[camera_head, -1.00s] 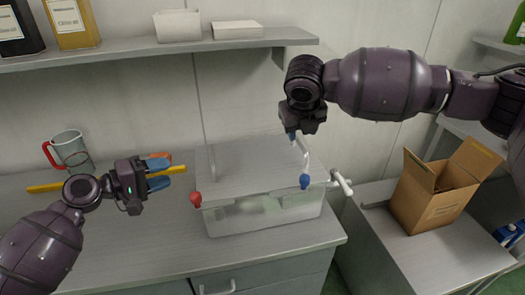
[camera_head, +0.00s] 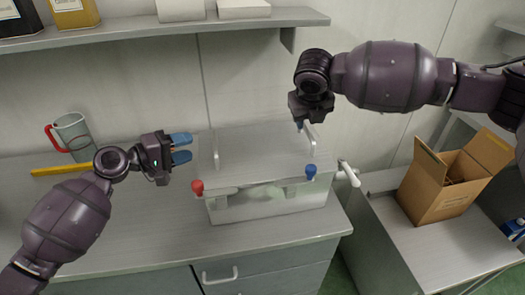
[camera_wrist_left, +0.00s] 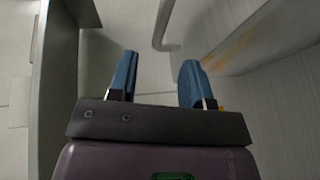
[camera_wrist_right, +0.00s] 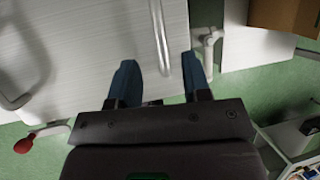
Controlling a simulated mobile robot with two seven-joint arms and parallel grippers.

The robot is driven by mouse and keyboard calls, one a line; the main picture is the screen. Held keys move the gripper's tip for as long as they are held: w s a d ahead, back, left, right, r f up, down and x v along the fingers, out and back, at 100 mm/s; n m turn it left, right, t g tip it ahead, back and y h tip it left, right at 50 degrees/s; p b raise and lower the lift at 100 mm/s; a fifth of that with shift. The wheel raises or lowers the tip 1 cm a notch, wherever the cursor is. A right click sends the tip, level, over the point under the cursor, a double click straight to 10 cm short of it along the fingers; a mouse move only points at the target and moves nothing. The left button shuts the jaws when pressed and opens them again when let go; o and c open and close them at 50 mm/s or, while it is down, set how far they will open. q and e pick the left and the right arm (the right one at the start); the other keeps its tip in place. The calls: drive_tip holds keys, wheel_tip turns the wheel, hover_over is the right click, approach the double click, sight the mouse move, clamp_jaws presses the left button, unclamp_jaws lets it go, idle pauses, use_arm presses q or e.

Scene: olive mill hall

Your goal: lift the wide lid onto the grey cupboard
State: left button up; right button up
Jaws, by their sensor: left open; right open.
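The wide lid (camera_head: 262,150) is a flat pale plate lying on a clear box on the worktop, with an upright handle at each end. My left gripper (camera_head: 181,149) is open and empty, left of the lid's left handle (camera_head: 217,150) and apart from it. That handle also shows ahead of the fingers in the left wrist view (camera_wrist_left: 160,25). My right gripper (camera_head: 300,124) is open at the right handle (camera_head: 311,135); in the right wrist view the handle (camera_wrist_right: 161,40) runs ahead between the fingers. I cannot tell whether they touch. A grey cupboard front (camera_head: 265,270) with drawers is below the worktop.
The clear box (camera_head: 265,203) has a red knob (camera_head: 197,187), a blue knob (camera_head: 311,171) and a white tap (camera_head: 348,173). An open carton (camera_head: 440,190) stands on the lower right surface. A shelf (camera_head: 160,32) hangs above.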

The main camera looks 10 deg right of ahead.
sight(211, 154)
use_arm(q)
drive_tip(key=x, duration=0.7)
use_arm(e)
drive_tip(key=x, duration=0.7)
drive_tip(key=shift+w+f, duration=0.1)
use_arm(q)
drive_tip(key=shift+f, duration=0.1)
clamp_jaws()
use_arm(e)
clamp_jaws()
idle(0.4)
